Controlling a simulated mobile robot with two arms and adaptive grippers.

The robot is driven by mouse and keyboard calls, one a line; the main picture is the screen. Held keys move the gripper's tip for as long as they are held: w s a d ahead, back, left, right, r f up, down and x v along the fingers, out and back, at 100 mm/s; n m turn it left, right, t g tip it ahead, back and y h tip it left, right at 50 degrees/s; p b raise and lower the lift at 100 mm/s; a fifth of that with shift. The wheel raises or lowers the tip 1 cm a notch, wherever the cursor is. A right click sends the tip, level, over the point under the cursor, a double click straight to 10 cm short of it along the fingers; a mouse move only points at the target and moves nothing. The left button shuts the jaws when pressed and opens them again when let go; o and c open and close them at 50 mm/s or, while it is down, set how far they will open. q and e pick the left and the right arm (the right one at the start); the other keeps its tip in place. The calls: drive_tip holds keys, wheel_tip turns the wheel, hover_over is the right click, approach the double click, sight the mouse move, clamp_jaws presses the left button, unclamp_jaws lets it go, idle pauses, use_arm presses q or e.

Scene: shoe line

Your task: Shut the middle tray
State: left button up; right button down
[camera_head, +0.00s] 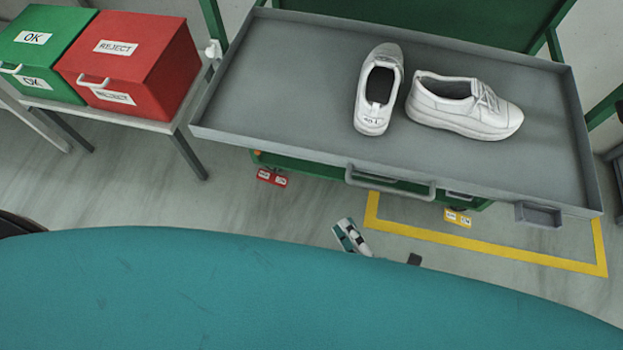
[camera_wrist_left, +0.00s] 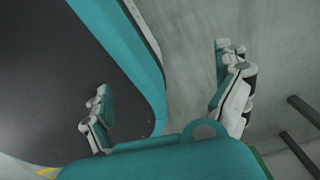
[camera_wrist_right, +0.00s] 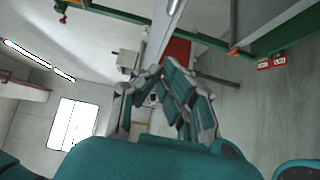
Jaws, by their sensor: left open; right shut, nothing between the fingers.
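A grey tray (camera_head: 280,75) with a front handle (camera_head: 390,183) is pulled out of a green rack. I cannot tell which level it is. Two white shoes stand on it, one (camera_head: 378,90) pointing away and one (camera_head: 465,107) lying sideways to it. My right gripper (camera_head: 352,237) shows below the tray's front edge, apart from the handle in the picture and partly hidden by my teal body. In the right wrist view its fingers (camera_wrist_right: 168,92) are closed together and empty. My left gripper (camera_wrist_left: 165,78) is open and empty, seen only in the left wrist view.
A green OK box (camera_head: 45,45) and a red REJECT box (camera_head: 130,60) stand on a side table (camera_head: 110,112) at left. Red labels (camera_head: 271,177) and a yellow label (camera_head: 457,218) show below the tray. Yellow tape (camera_head: 480,243) marks the floor.

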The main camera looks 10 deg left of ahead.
drive_tip(key=x, duration=0.4)
drive_tip(key=w+d+p+x, duration=0.1)
drive_tip(key=x, duration=0.3)
drive_tip(key=w+d+p+x, duration=0.1)
drive_tip(key=x, duration=0.4)
drive_tip(key=shift+s+r, duration=0.1)
drive_tip(key=shift+r, duration=0.25)
use_arm(q)
drive_tip(key=shift+w+r, duration=0.3)
drive_tip(key=shift+r, duration=0.2)
drive_tip(key=shift+w+r, duration=0.25)
drive_tip(key=shift+r, duration=0.2)
